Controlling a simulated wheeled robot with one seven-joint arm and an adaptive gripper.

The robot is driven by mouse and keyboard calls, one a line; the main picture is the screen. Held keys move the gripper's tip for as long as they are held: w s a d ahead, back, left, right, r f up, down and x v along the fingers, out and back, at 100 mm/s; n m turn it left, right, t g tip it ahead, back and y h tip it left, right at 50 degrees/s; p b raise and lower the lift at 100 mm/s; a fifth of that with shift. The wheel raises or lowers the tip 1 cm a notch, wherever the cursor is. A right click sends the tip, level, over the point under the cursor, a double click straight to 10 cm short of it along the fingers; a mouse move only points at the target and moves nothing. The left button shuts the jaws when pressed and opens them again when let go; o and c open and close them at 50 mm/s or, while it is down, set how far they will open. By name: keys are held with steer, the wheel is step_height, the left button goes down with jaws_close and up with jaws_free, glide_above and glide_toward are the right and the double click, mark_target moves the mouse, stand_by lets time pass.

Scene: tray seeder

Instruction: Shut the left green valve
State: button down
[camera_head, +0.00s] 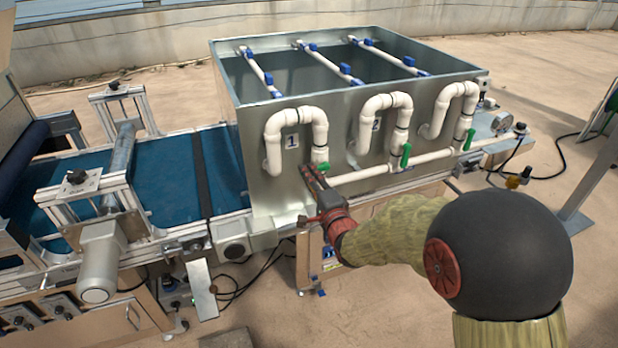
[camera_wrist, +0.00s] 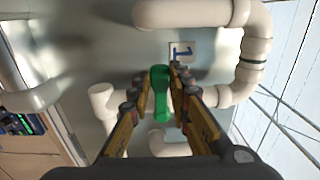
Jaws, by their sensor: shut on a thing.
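The left green valve (camera_head: 322,167) sits on the white pipe below the label "1" on the metal tank. My gripper (camera_head: 309,168) reaches to it from the front, with its fingertips at the valve. In the wrist view the green handle (camera_wrist: 160,92) lies between the two fingers of my gripper (camera_wrist: 159,90), which are shut on it. The fingers hide part of the pipe around the valve. Two more green valves, the middle one (camera_head: 405,155) and the right one (camera_head: 469,139), are on the same pipe line to the right.
The metal tank (camera_head: 257,185) stands behind the valves, with white looped pipes (camera_head: 273,150) on its front. A blue conveyor belt (camera_head: 165,185) runs to the left. A motor (camera_head: 100,262) juts out at the front left. Open ground lies at the right front.

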steer(key=shift+r, duration=0.1)
stand_by(0.3)
steer(key=c, duration=1.8)
jaws_free()
steer(key=shift+o, duration=0.8)
steer(key=v, duration=1.2)
